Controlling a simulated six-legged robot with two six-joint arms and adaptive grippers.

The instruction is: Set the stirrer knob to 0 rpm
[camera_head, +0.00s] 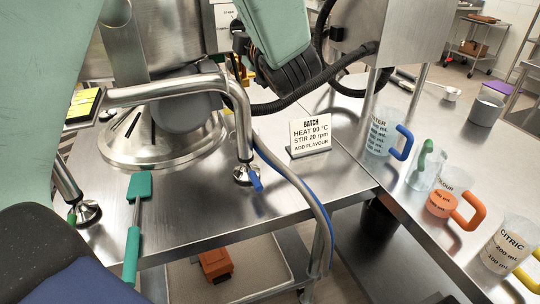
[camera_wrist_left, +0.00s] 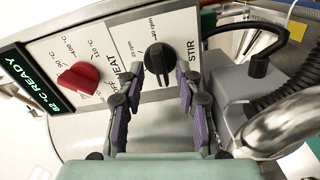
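The black stirrer knob (camera_wrist_left: 160,60) sits on the white control panel (camera_wrist_left: 110,45) beside the word STIR in the left wrist view. Rpm labels are printed above and to the left of it; its exact setting is hard to read. My left gripper (camera_wrist_left: 161,88) is open, with one purple-padded finger on each side of the knob and gaps visible between. I cannot tell how deep the fingertips reach. My right gripper is not in view.
A red heat knob (camera_wrist_left: 78,78) sits left of the stirrer knob, near a green READY display (camera_wrist_left: 25,78). A grey box with a black cable (camera_wrist_left: 258,68) stands close right. A bent metal pipe (camera_head: 190,84), a batch sign (camera_head: 310,135) and several measuring jugs are on the steel tables.

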